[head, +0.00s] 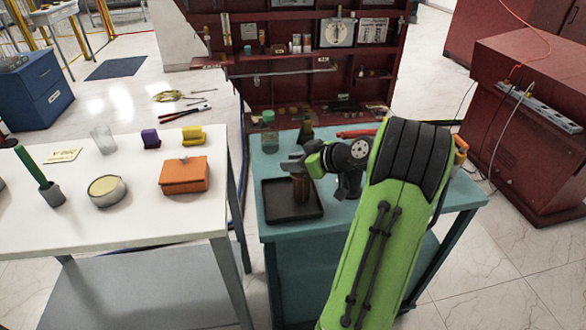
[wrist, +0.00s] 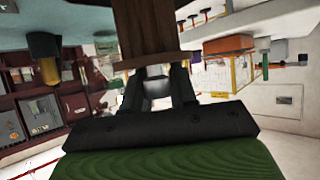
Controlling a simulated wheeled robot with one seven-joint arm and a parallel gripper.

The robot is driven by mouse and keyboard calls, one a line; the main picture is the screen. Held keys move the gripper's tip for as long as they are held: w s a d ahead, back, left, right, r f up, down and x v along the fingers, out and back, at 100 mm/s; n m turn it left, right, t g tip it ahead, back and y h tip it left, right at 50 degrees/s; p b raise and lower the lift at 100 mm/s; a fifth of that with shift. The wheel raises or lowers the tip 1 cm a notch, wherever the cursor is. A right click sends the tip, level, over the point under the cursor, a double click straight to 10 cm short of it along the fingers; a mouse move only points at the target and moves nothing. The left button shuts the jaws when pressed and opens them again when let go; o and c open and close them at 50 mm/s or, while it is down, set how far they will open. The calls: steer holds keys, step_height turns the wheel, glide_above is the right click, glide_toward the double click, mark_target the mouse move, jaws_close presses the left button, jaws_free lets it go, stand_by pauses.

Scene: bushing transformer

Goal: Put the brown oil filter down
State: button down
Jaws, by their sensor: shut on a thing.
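The brown oil filter (head: 301,188) is upright over the black tray (head: 278,211) on the teal table. I cannot tell whether its bottom touches the tray. My gripper (head: 299,168) is above the tray, shut on the upper part of the filter. In the wrist view the filter (wrist: 144,28) is large and dark at the top centre, at the ends of my gripper's black fingers (wrist: 158,85). My gripper hides part of the filter's top in the head view.
A green-lidded jar (head: 269,142) and a dark bottle (head: 306,131) stand behind the tray. The white table (head: 130,225) at left holds an orange box (head: 184,175), a round tin (head: 107,190) and a glass (head: 103,139). A dark red shelf unit (head: 290,85) stands behind.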

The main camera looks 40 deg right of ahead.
steer(key=shift+f, duration=0.15)
steer(key=c, duration=0.9)
jaws_free()
